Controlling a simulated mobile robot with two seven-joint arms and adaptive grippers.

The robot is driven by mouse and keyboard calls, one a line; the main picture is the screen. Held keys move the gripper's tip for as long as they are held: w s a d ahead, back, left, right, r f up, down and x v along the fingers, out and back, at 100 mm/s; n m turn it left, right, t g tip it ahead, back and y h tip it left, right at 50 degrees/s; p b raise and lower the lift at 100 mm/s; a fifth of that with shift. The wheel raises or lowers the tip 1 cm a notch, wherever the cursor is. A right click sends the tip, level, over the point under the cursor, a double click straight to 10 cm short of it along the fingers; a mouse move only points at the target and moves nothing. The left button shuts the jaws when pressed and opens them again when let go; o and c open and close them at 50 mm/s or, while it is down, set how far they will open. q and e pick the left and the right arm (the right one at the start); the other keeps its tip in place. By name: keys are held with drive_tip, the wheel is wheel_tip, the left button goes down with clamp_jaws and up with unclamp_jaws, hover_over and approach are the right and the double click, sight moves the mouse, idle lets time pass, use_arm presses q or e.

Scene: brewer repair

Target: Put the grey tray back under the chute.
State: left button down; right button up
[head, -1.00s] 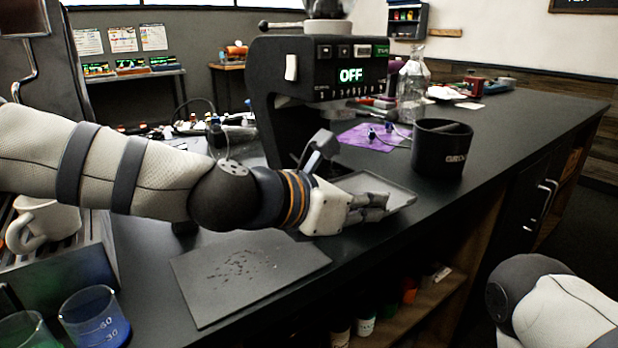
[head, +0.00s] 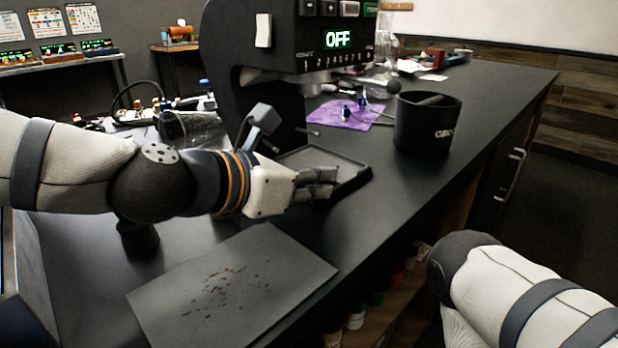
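The grey tray (head: 332,160), shallow with a raised rim, is at counter height in front of the black grinder's base, under its overhanging front. I cannot tell whether it rests on the counter. My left gripper (head: 328,184) is at the tray's near edge, with its fingers closed around the rim; the hand hides part of that edge. The chute (head: 318,88) shows only as a dark part under the grinder's (head: 335,50) front, above and behind the tray. My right arm is at the lower right, with its gripper out of view.
A black knock cup (head: 427,125) stands right of the tray. A purple cloth (head: 345,117) with small parts lies behind it. A dark mat (head: 235,290) with scattered brown bits lies in front. A glass vessel (head: 190,128) stands behind my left arm.

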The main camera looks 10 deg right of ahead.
use_arm(q)
drive_tip(key=c, duration=2.3)
unclamp_jaws()
drive_tip(key=shift+w+a+f, duration=0.1)
drive_tip(key=shift+w+f, duration=0.2)
drive_tip(key=o, duration=0.5)
drive_tip(key=shift+r, duration=0.1)
drive_tip(key=shift+s, duration=0.1)
use_arm(e)
drive_tip(key=shift+w, duration=0.15)
use_arm(q)
drive_tip(key=shift+r, duration=0.15)
drive_tip(key=p+v, duration=0.1)
drive_tip(key=v, duration=0.3)
drive_tip(key=p+v, duration=0.2)
drive_tip(key=v, duration=0.1)
drive_tip(key=p+v, duration=0.1)
drive_tip(key=v, duration=0.3)
drive_tip(key=shift+s+r+p, duration=0.1)
drive_tip(key=shift+r+p, duration=0.2)
drive_tip(key=shift+r, duration=0.2)
drive_tip(key=shift+s+a, duration=0.1)
drive_tip(key=shift+a, duration=0.15)
drive_tip(key=shift+f, duration=0.3)
use_arm(e)
drive_tip(key=w+r+t, duration=0.2)
drive_tip(key=w+r, duration=0.4)
drive_tip(key=shift+s, duration=0.1)
